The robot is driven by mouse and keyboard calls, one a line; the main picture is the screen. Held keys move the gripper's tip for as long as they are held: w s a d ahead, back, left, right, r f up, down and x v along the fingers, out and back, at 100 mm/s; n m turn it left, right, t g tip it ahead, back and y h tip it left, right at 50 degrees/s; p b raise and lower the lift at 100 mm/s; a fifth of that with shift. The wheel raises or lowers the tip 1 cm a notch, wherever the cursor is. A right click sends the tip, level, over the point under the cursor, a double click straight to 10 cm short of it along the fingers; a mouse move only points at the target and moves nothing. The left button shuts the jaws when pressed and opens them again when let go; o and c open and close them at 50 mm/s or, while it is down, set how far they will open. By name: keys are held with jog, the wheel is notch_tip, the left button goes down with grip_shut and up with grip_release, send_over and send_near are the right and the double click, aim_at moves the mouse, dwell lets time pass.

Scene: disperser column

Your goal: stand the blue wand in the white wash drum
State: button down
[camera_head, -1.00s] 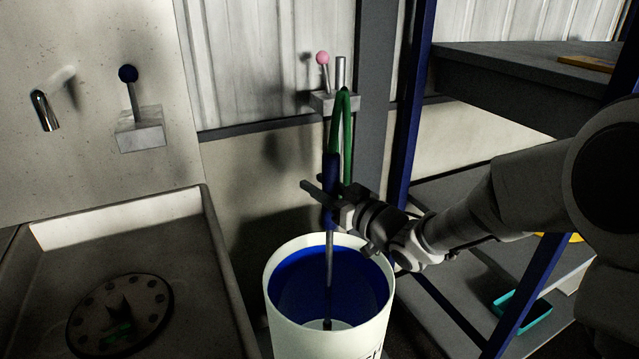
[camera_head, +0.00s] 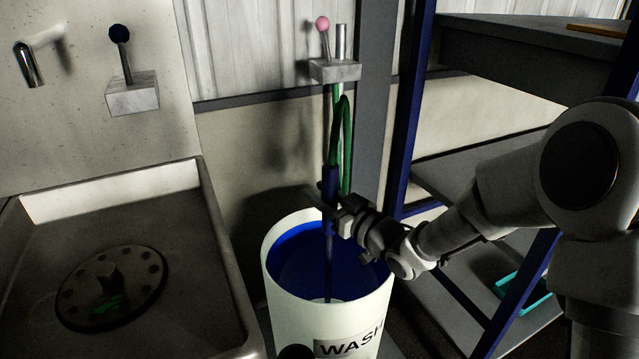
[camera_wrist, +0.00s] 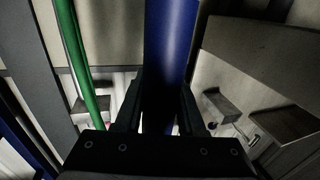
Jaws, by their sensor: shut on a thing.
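The blue wand (camera_head: 330,184) is upright, with a blue handle on top and a thin grey shaft below. My gripper (camera_head: 331,210) is shut on the lower part of its handle, just above the white wash drum (camera_head: 290,318). The shaft runs down inside the drum's opening, past the blue inner wall. I cannot tell whether its tip touches the bottom. In the wrist view the blue handle (camera_wrist: 172,40) stands between my gripper's fingers (camera_wrist: 160,112). The drum has a label reading "WASH".
A green hose (camera_head: 346,140) loops beside the wand, below a wall block (camera_head: 335,71) with a pink-knobbed lever. A sink (camera_head: 215,255) is at left, with a blue-knobbed lever (camera_head: 119,34) above. A shelf rack with blue posts (camera_head: 408,110) stands close at right.

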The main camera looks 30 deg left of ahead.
notch_tip(320, 180, down, 6)
dwell(0.6)
jog(key=shift+f, duration=0.1)
dwell(0.3)
jog(key=c, duration=0.5)
grip_release()
jog(key=shift+o, duration=0.3)
jog(key=shift+f, duration=0.1)
notch_tip(320, 180, up, 31)
jog(key=p, duration=1.6)
